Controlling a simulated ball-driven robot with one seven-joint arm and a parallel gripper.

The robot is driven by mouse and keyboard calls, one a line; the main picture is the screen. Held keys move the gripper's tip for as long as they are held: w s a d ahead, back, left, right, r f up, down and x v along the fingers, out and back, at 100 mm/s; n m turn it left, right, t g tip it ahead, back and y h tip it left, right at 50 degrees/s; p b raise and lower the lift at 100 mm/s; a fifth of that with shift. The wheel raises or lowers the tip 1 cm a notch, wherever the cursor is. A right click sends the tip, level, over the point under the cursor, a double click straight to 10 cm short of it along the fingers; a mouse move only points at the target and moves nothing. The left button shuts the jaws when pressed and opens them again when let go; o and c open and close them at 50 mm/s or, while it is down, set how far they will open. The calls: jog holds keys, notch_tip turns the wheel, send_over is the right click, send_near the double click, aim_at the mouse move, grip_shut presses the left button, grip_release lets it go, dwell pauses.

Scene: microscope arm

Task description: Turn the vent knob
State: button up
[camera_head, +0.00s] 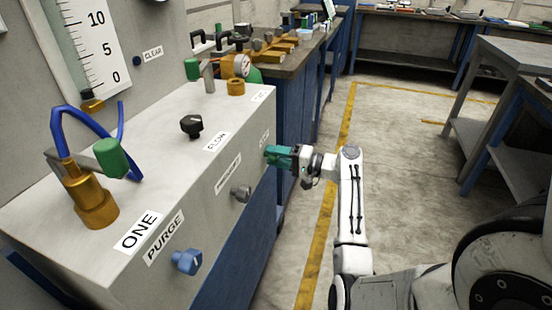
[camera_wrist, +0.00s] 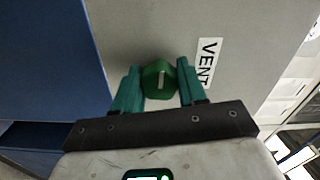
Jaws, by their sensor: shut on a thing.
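The green vent knob (camera_wrist: 159,80) sits on the grey front panel, beside a white label reading VENT (camera_wrist: 207,62) in the wrist view. A pale line marks the knob's face. My gripper (camera_wrist: 158,84) has its two green fingers on either side of the knob and is shut on it. In the head view my gripper (camera_head: 268,153) reaches the far end of the cabinet's front face, and the knob is hidden there behind the fingers.
The grey cabinet (camera_head: 140,275) carries a blue purge knob (camera_head: 187,261), a grey knob (camera_head: 241,193) and a black flow knob (camera_head: 191,126). A brass fitting (camera_head: 90,203) with a green valve handle (camera_head: 110,157) stands on top. The floor (camera_head: 400,130) to the right is clear.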

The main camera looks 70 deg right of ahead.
jog(key=shift+a+f, duration=0.15)
jog(key=o, duration=1.1)
jog(key=shift+c, duration=0.2)
jog(key=s+p, duration=0.1)
jog(key=s, duration=0.9)
jog(key=shift+s+d, duration=0.4)
jog(key=shift+d, duration=0.05)
